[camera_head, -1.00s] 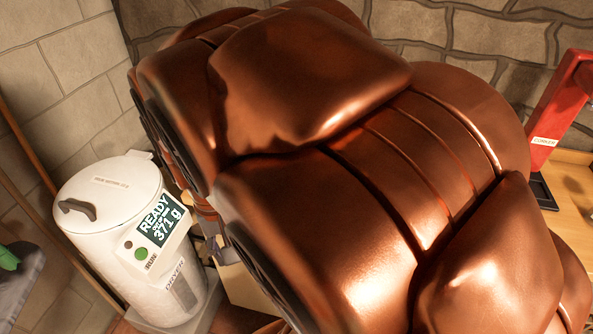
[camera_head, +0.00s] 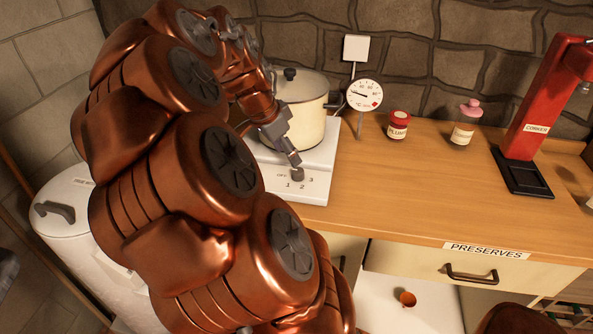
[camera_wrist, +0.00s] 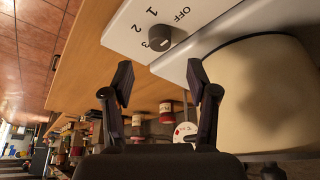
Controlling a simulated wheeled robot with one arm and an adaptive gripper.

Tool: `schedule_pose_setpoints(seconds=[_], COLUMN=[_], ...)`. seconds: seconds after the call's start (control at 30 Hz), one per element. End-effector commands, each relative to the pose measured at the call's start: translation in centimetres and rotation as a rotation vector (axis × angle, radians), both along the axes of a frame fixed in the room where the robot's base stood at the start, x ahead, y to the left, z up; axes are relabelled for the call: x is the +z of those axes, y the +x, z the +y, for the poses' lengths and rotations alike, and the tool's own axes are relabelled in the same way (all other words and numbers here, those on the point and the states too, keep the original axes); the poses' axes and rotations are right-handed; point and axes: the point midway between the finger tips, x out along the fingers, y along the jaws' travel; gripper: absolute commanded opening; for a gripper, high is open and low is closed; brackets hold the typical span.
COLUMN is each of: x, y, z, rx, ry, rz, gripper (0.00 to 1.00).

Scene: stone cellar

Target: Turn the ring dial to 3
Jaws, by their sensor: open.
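The dark round dial (camera_head: 297,174) sits on the front panel of a white hotplate (camera_head: 318,182), with OFF, 1, 2 and 3 printed around it. The dial also shows in the wrist view (camera_wrist: 159,38), at the top between the marks; I cannot tell which mark it points to. My gripper (camera_head: 291,158) is close to the dial in the head view, just above and behind it. In the wrist view my gripper (camera_wrist: 160,76) is open and empty, its two fingers apart with the dial beyond the gap. Contact is not seen.
A cream pot (camera_head: 300,108) stands on the hotplate, with a round thermometer (camera_head: 364,95) beside it. Two jars, red-lidded (camera_head: 398,124) and pink-lidded (camera_head: 465,122), and a red corker (camera_head: 540,115) stand further right. The counter (camera_head: 420,180) in front is clear. A white lidded container (camera_head: 75,205) is at left.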

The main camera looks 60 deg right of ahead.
Motion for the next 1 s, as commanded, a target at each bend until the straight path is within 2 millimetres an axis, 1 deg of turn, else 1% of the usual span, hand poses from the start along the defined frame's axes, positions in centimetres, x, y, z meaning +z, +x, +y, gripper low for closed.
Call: schedule_pose_setpoints(seconds=[0.17,0.4,0.53,0.7,0.97,1.0], x=[-1.7,-4.9,-6.1,-6.9,-7.0,-7.0], y=[-0.4,-1.0,-1.1,-1.2,-1.2,-1.2], z=[-0.6,-1.7,-2.3,-2.6,-2.6,-2.6], rx=[-0.004,-0.004,-0.002,0.000,0.000,0.000], ry=[0.002,0.003,0.002,0.001,0.000,0.000], rz=[0.002,0.003,0.001,0.000,0.000,0.000], gripper=[0.59,0.59,0.59,0.59,0.59,0.55])
